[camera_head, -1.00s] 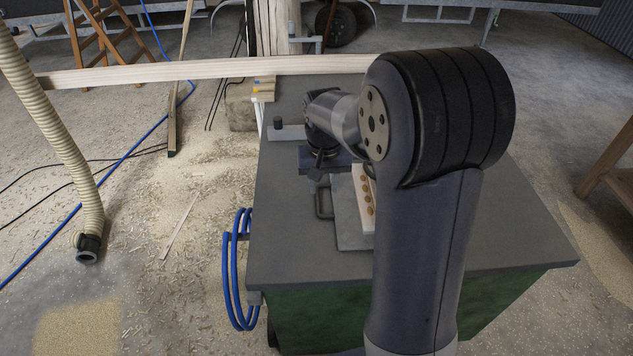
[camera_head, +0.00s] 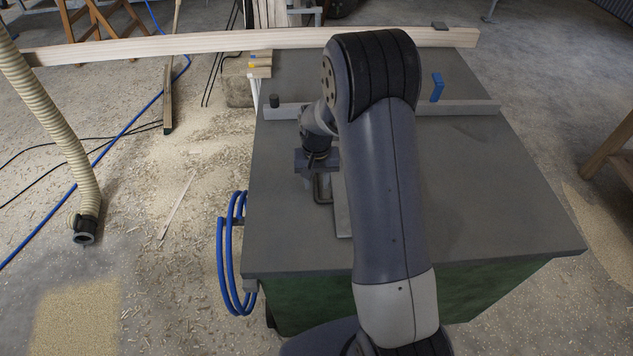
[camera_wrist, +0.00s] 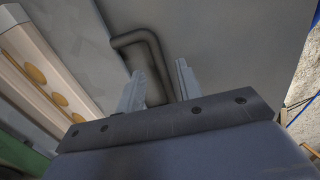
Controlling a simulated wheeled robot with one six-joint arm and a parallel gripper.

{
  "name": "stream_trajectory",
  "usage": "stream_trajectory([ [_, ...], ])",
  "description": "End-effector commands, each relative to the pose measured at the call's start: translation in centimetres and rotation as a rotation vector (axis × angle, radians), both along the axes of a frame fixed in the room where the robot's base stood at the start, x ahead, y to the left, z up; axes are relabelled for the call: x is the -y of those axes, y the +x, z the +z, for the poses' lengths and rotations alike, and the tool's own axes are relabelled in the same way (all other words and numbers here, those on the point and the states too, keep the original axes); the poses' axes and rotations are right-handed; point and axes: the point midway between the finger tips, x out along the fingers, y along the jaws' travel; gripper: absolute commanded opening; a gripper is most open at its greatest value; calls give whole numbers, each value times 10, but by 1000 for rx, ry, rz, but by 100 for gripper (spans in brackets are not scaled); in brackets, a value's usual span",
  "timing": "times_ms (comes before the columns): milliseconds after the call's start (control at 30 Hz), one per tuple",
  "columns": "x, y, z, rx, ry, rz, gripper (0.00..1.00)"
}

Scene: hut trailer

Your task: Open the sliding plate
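The sliding plate (camera_head: 342,213) is a flat light grey sheet on the dark bench top, mostly hidden behind my arm in the head view. A dark bent-bar handle (camera_head: 322,188) stands at its left side. In the wrist view the plate's grey surface (camera_wrist: 215,30) fills the upper middle, and the handle (camera_wrist: 142,36) runs down toward my fingers. My gripper (camera_wrist: 160,70) is open, its two fingers apart with the handle's bar appearing between them. I cannot tell whether either finger touches it. In the head view my gripper (camera_head: 318,170) is just above the handle.
A wooden strip with round yellow pieces (camera_wrist: 36,75) lies beside the plate. A grey fence (camera_head: 470,107) with a blue piece (camera_head: 437,87) crosses the bench top (camera_head: 480,200). A long timber beam (camera_head: 200,43) spans behind. Blue hoses (camera_head: 228,260) hang at the bench's left side.

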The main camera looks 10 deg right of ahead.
Motion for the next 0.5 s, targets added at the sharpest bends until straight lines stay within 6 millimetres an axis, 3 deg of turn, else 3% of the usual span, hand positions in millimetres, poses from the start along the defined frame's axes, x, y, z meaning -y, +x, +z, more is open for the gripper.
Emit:
stream_trajectory([
  [200, 0, 0, -14, 1, 0, 0, 34],
  [433, 0, 0, -15, 2, 0, 0, 34],
  [500, 0, 0, -15, 1, 0, 0, 30],
])
